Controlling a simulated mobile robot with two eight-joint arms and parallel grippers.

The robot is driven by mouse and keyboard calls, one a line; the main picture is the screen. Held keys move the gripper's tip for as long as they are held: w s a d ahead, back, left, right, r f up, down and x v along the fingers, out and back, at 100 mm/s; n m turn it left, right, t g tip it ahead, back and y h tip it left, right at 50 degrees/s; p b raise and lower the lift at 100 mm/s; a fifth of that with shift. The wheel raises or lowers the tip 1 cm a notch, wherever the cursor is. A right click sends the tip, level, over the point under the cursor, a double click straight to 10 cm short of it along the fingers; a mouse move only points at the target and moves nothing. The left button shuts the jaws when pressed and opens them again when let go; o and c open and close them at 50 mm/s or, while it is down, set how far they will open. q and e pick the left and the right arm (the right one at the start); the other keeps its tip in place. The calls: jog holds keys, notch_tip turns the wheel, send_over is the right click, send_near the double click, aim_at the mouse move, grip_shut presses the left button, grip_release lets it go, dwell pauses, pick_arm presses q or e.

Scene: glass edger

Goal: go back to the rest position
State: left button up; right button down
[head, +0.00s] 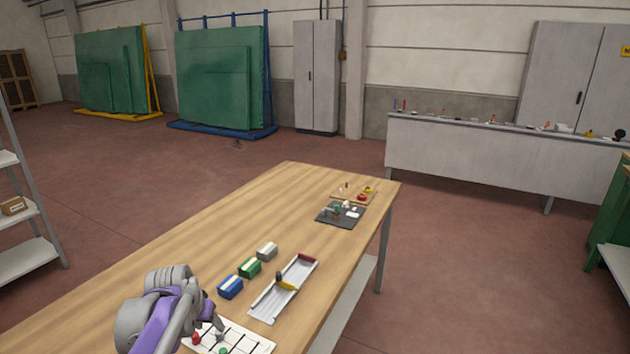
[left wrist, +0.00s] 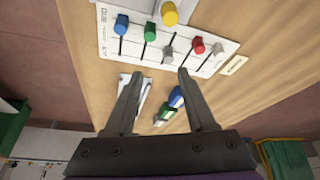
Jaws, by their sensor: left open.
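My left gripper (left wrist: 160,98) is open and empty in the left wrist view. Its fingers hang over the wooden table, near the white board with coloured knobs. In the head view my left arm, grey and purple, comes in at the bottom left over the table's near part; its fingertips are hard to make out there. The white board (head: 252,344) is partly cut off at the bottom; it also shows in the left wrist view (left wrist: 135,50), with blue, green, yellow, red and grey knobs. My right gripper is not in either view.
The wooden table (head: 200,228) carries blue (head: 230,287), green (head: 250,267) and grey (head: 267,251) blocks, a metal channel tray (head: 264,310), a dark mat (head: 333,219) and a small wooden board (head: 342,194). A long grey bench (head: 460,158) stands at the back right. The floor left of the table is clear.

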pick_arm(q)
jog(key=s+d+f, duration=0.2)
jog(key=s+d, duration=0.2)
jog(key=s, duration=0.4)
jog(key=s+d+f, duration=0.2)
jog(key=s+d, duration=0.2)
jog(key=s, duration=0.5)
jog(key=s+d+f, duration=0.2)
jog(key=s+d, duration=0.1)
jog(key=s, duration=0.6)
jog(key=shift+d+f+t, duration=0.25)
jog(key=shift+d+t, duration=0.15)
dwell(0.6)
